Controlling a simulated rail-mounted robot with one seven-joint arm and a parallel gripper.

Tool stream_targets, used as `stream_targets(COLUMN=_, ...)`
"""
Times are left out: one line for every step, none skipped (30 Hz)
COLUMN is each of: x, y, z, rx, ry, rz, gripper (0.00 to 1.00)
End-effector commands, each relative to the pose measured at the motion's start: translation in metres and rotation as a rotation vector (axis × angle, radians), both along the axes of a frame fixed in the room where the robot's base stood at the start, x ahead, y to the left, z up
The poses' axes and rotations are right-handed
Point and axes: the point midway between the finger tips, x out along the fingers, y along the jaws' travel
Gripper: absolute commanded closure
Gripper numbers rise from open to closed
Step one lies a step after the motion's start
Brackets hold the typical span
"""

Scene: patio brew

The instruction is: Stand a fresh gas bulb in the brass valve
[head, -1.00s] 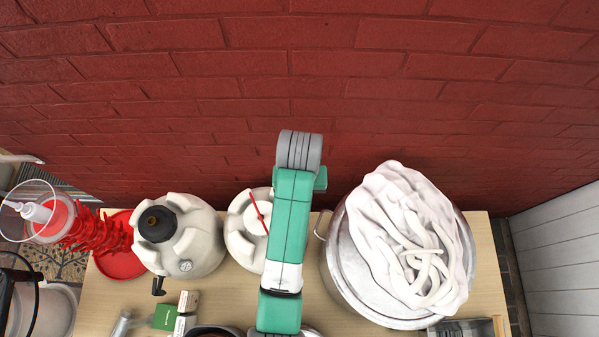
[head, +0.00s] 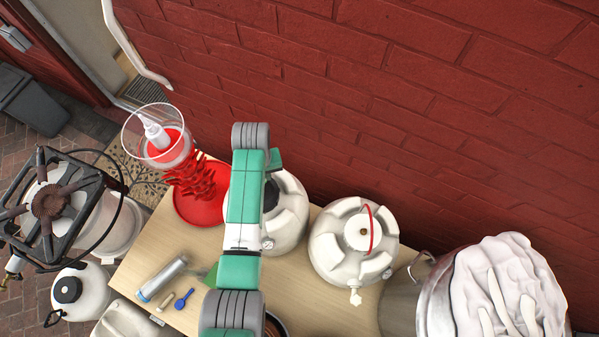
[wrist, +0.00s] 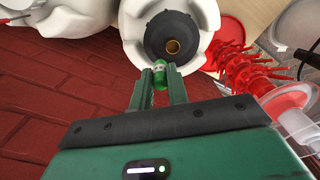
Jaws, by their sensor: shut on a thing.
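The brass valve (wrist: 173,47) sits in the middle of a round black cap (wrist: 165,37) on a white keg (wrist: 134,20) in the wrist view. My gripper (wrist: 160,70) is shut on a green gas bulb (wrist: 160,76), which shows between its two fingertips. In that picture the bulb appears just below the black cap; I cannot tell the height gap between them. In the head view the white keg (head: 289,213) is partly behind my arm, with a bit of the black cap (head: 271,194) showing.
A red bottle tree (head: 200,179) stands left of the keg. A silver bottle (head: 163,278) and blue spoon (head: 183,300) lie front left. A brick wall (head: 400,110) rises behind.

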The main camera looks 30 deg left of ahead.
Motion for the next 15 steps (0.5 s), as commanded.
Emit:
stream_targets(x=-0.004, y=0.010, z=-0.011, rx=-0.003, ry=0.001, rz=0.031, gripper=1.00)
stream_targets(x=-0.005, y=0.014, z=-0.015, rx=-0.004, ry=0.000, rz=0.046, gripper=1.00)
stream_targets(x=-0.007, y=0.018, z=-0.017, rx=-0.005, ry=-0.001, rz=0.060, gripper=1.00)
stream_targets(x=-0.008, y=0.021, z=-0.019, rx=-0.006, ry=0.000, rz=0.069, gripper=1.00)
stream_targets(x=-0.009, y=0.022, z=-0.020, rx=-0.006, ry=-0.001, rz=0.075, gripper=1.00)
stream_targets(x=-0.009, y=0.024, z=-0.020, rx=-0.006, ry=-0.001, rz=0.080, gripper=1.00)
stream_targets(x=-0.010, y=0.024, z=-0.020, rx=-0.006, ry=-0.001, rz=0.082, gripper=1.00)
stream_targets(x=-0.010, y=0.025, z=-0.020, rx=-0.006, ry=-0.001, rz=0.083, gripper=1.00)
stream_targets(x=-0.010, y=0.025, z=-0.020, rx=-0.006, ry=-0.001, rz=0.082, gripper=1.00)
stream_targets(x=-0.010, y=0.024, z=-0.020, rx=-0.006, ry=-0.001, rz=0.082, gripper=1.00)
stream_targets(x=-0.010, y=0.024, z=-0.021, rx=-0.006, ry=-0.001, rz=0.082, gripper=1.00)
stream_targets(x=-0.010, y=0.024, z=-0.022, rx=-0.006, ry=-0.001, rz=0.081, gripper=1.00)
stream_targets(x=-0.010, y=0.024, z=-0.023, rx=-0.006, ry=-0.001, rz=0.081, gripper=1.00)
stream_targets(x=-0.010, y=0.024, z=-0.024, rx=-0.006, ry=-0.001, rz=0.081, gripper=1.00)
stream_targets(x=-0.010, y=0.024, z=-0.026, rx=-0.006, ry=-0.001, rz=0.081, gripper=1.00)
